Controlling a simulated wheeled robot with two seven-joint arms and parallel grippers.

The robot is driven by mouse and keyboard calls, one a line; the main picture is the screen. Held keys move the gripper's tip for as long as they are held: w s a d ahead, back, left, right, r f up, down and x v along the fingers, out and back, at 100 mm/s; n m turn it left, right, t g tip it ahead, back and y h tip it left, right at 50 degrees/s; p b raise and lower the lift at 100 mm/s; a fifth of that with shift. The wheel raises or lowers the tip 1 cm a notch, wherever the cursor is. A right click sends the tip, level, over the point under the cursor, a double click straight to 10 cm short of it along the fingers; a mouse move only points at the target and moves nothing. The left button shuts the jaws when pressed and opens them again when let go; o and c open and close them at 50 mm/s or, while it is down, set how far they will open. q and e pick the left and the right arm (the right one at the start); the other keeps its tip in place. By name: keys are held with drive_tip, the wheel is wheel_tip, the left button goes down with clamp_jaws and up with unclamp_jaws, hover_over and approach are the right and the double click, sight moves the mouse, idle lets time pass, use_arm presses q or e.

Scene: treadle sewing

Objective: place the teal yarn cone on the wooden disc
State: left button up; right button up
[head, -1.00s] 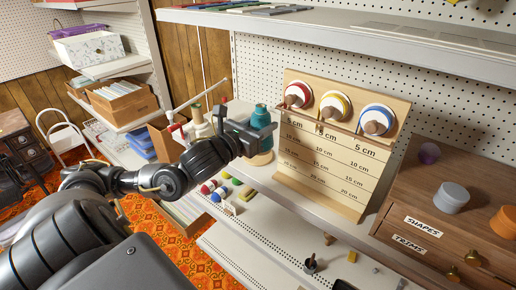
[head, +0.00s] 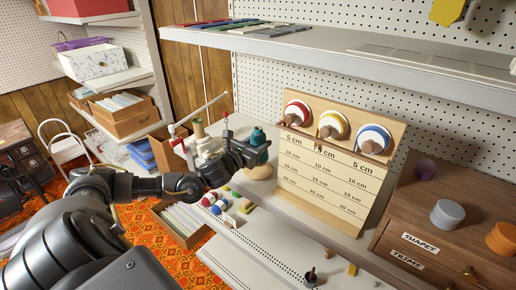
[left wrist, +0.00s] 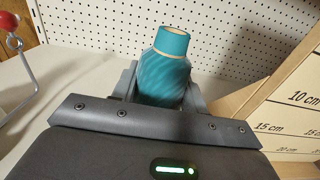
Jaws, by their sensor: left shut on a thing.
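The teal yarn cone (head: 258,137) stands about upright between the fingers of my left gripper (head: 253,154). The gripper is shut on it, and its fingers hide the cone's lower part in the head view. In the left wrist view the cone (left wrist: 166,70) rises between the two fingers (left wrist: 160,92), its top tilted slightly right. The wooden disc (head: 263,173) is on the white shelf just below the gripper and cone. The gripper covers the gap, so I cannot tell whether the cone touches the disc. My right gripper is not in view.
A wooden board (head: 330,175) with length marks and three wheel-like spools stands close to the right. White-and-red yarn winder parts (head: 185,140) stand to the left. An upper shelf (head: 300,42) overhangs behind. A lower shelf (head: 260,250) holds small spools.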

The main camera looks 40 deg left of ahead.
use_arm(q)
drive_tip(key=shift+a+f, duration=0.1)
drive_tip(key=shift+f, duration=0.05)
drive_tip(key=f+p, duration=0.2)
drive_tip(key=f, duration=0.1)
drive_tip(key=shift+w+a, duration=0.1)
drive_tip(key=shift+w, duration=0.1)
drive_tip(key=shift+f, duration=0.2)
drive_tip(key=shift+f, duration=0.2)
drive_tip(key=o, duration=1)
drive_tip(key=shift+r, duration=0.15)
